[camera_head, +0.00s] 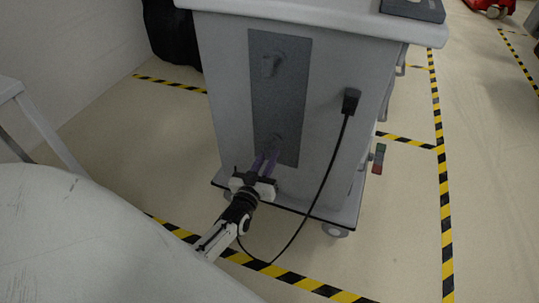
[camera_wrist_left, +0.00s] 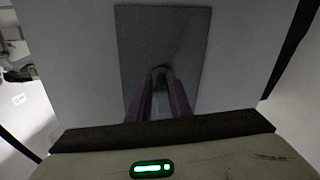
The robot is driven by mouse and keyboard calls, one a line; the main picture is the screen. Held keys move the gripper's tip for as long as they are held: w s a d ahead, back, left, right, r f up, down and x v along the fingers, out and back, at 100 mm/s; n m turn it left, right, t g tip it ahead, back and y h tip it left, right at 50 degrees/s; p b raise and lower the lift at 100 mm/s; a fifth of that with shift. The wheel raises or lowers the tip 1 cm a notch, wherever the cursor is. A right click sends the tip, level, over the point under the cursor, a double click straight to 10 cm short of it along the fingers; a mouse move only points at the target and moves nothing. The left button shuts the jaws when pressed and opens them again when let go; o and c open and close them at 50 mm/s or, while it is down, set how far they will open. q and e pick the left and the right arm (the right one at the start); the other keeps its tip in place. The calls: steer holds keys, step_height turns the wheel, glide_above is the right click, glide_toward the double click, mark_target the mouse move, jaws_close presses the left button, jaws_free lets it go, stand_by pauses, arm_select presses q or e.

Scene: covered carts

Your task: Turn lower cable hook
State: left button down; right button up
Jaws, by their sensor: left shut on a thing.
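The grey cart (camera_head: 220,95) carries a dark vertical panel (camera_head: 265,100) with two cable hooks. The upper hook (camera_head: 270,65) sticks out near the panel's top. The lower hook (camera_head: 278,140) is near the panel's bottom, partly hidden by my left gripper's fingers. My left gripper (camera_head: 270,156) has purplish fingers that reach up to the lower hook and are shut on it. In the left wrist view the fingers meet at the lower hook (camera_wrist_left: 160,72), in front of the dark panel (camera_wrist_left: 185,30). My right gripper is not in view.
A black plug (camera_head: 351,101) sits on the cart's face, and its black cable (camera_head: 328,180) hangs in a loop to the floor beside my left arm. A red and green item (camera_head: 378,158) is at the cart's right side. Yellow-black tape (camera_head: 445,215) marks the floor.

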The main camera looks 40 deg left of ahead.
arm_select(q)
steer(key=shift+m, duration=0.6)
steer(key=shift+a+m, duration=0.1)
steer(key=shift+m, duration=0.3)
steer(key=c, duration=1.6)
jaws_free()
steer(key=shift+s, duration=0.1)
